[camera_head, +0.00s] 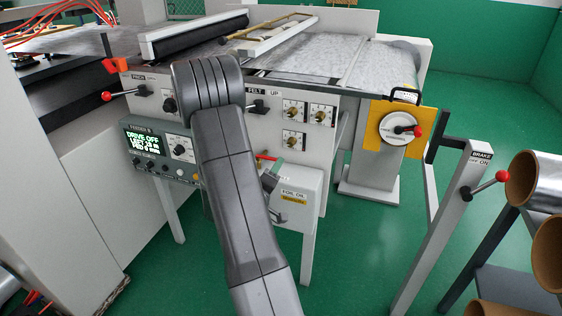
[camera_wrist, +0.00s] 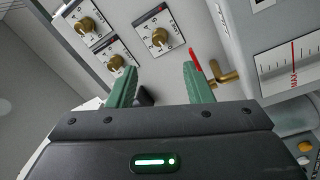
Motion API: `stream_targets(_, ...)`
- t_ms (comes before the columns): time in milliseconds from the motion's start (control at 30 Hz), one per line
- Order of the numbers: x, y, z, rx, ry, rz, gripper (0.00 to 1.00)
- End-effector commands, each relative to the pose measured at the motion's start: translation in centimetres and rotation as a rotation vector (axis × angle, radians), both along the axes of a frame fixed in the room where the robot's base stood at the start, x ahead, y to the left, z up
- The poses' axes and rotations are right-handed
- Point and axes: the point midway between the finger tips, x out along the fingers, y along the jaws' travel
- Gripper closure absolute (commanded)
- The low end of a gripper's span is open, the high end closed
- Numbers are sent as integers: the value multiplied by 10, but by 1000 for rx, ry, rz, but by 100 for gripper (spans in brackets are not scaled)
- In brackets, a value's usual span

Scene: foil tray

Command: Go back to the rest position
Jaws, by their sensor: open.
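My gripper (camera_wrist: 161,86) shows in the wrist view with two green fingers spread apart and nothing between them. It faces the machine's front panel (camera_wrist: 125,20), which has brass knobs (camera_wrist: 160,38) and a brass valve with a red lever (camera_wrist: 197,65) just beyond the right finger. In the head view my arm reaches up across the middle of the picture in front of the machine. The gripper is mostly hidden behind the arm there.
A lever with a red knob (camera_head: 107,96) sticks out at left above a green display (camera_head: 151,141). A brake post (camera_head: 444,215) and rack with rolls (camera_head: 535,178) stand at the right. Green floor (camera_head: 350,240) is open between.

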Motion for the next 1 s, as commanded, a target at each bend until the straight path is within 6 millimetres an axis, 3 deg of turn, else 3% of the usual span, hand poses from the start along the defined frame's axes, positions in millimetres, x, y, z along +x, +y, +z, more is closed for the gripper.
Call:
stream_targets(200,-18,7,-2,1,0,0,54)
stream_targets(600,-18,6,-1,1,-1,-1,54)
stream_targets(767,-5,1,0,2,-2,-4,54)
stream_targets(1000,38,-15,5,2,-3,-5,54)
